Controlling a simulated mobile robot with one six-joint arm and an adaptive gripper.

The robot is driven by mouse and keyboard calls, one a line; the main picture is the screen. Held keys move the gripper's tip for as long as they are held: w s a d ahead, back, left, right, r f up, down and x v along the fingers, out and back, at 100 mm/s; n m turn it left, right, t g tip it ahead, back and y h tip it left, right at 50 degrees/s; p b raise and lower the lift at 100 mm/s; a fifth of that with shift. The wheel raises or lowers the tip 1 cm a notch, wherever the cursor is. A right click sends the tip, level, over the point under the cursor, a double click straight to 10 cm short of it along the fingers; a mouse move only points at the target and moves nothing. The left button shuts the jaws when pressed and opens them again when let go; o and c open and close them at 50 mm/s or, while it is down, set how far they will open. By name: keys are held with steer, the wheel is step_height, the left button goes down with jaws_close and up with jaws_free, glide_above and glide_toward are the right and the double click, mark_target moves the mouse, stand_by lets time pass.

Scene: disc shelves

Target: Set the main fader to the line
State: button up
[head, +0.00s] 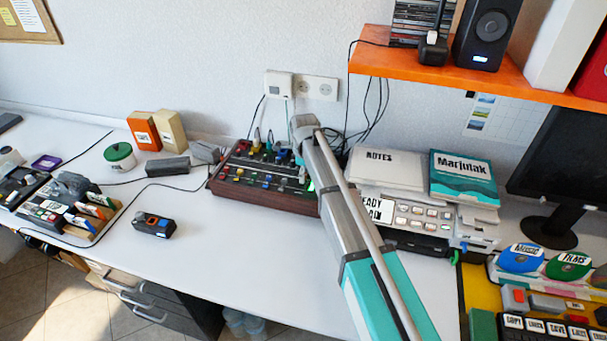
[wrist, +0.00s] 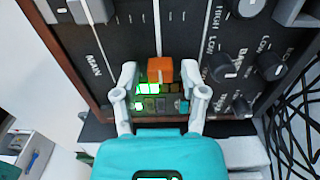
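The dark mixer panel with wooden sides (head: 262,198) stands on the white desk; it also fills the wrist view (wrist: 205,65). There, the word MAIN (wrist: 93,65) is printed beside a slot at the left. A grey fader cap (wrist: 95,10) sits at the top of that slot. An orange fader cap (wrist: 160,69) is at the near end of another slot. My gripper (wrist: 158,72) is open, one finger on each side of the orange cap, with gaps visible. In the head view my arm hides the fingers. I cannot make out the target line.
Black knobs (wrist: 223,68) are right of the orange cap, and lit buttons (wrist: 148,88) lie just below it. Cables (wrist: 292,125) hang at the mixer's right. A printer-like machine (head: 410,213) stands right of my arm.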

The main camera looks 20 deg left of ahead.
mark_target(301, 188)
stand_by(0.4)
steer(key=shift+s, duration=0.7)
steer(key=s, duration=0.3)
steer(key=shift+d, duration=0.2)
steer(key=shift+w+a+r+p, duration=0.1)
steer(key=shift+w+r+p, duration=0.05)
steer(key=shift+r+p, duration=0.5)
step_height(301, 188, up, 12)
steer(key=p, duration=1.2)
steer(key=shift+r, duration=0.25)
steer(key=shift+w+a+r+p, duration=0.1)
steer(key=shift+w+a+p, duration=0.2)
steer(key=shift+w, duration=0.2)
